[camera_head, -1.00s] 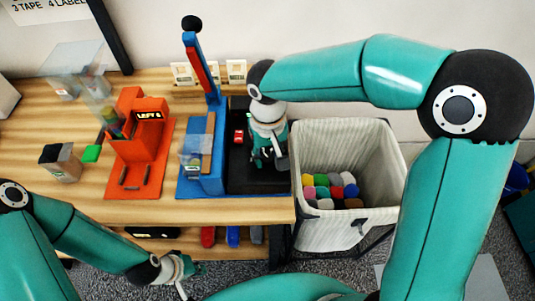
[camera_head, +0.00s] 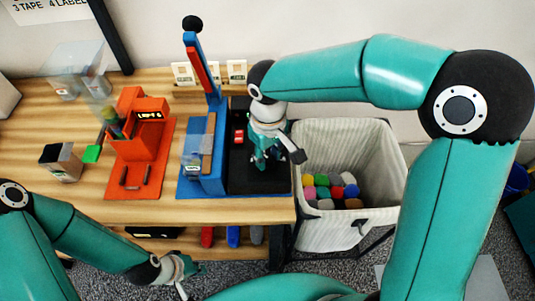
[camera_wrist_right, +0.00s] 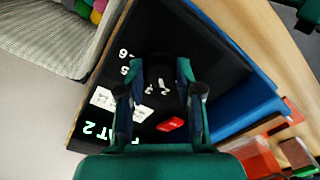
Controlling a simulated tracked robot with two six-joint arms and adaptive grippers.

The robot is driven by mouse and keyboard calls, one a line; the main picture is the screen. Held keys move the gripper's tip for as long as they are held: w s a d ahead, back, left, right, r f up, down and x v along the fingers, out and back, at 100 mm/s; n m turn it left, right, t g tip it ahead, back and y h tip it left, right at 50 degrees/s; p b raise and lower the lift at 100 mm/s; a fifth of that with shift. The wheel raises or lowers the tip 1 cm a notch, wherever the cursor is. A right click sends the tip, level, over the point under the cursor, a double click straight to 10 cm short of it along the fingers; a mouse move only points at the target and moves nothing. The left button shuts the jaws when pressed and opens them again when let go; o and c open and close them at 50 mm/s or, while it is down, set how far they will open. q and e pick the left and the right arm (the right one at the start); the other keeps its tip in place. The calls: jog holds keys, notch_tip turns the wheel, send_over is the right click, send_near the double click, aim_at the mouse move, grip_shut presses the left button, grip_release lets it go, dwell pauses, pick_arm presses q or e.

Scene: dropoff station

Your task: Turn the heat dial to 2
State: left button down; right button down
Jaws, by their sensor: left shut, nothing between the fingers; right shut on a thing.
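My right gripper (camera_head: 264,162) points down over the black heat panel (camera_head: 255,186) on the blue machine. In the right wrist view it (camera_wrist_right: 160,78) is shut on the dark heat dial (camera_wrist_right: 160,72), one finger on each side. The dial is mostly hidden and dark against the panel. White numbers, 5 and 6 among them, lie around it. Green display text (camera_wrist_right: 97,130) is partly cut off and reads "AT 2". My left gripper (camera_head: 183,274) is shut and empty, low in front of the bench.
A red switch (camera_head: 239,136) sits on the panel near the right gripper. A blue press (camera_head: 207,150) with an upright lever and an orange machine (camera_head: 138,150) stand to the left. A cloth bin (camera_head: 375,160) of coloured items stands right.

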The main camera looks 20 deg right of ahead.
aim_at(268, 157)
jog(key=c, duration=0.8)
grip_release()
jog(key=shift+o, duration=0.2)
jog(key=shift+r, duration=0.1)
notch_tip(268, 157, up, 12)
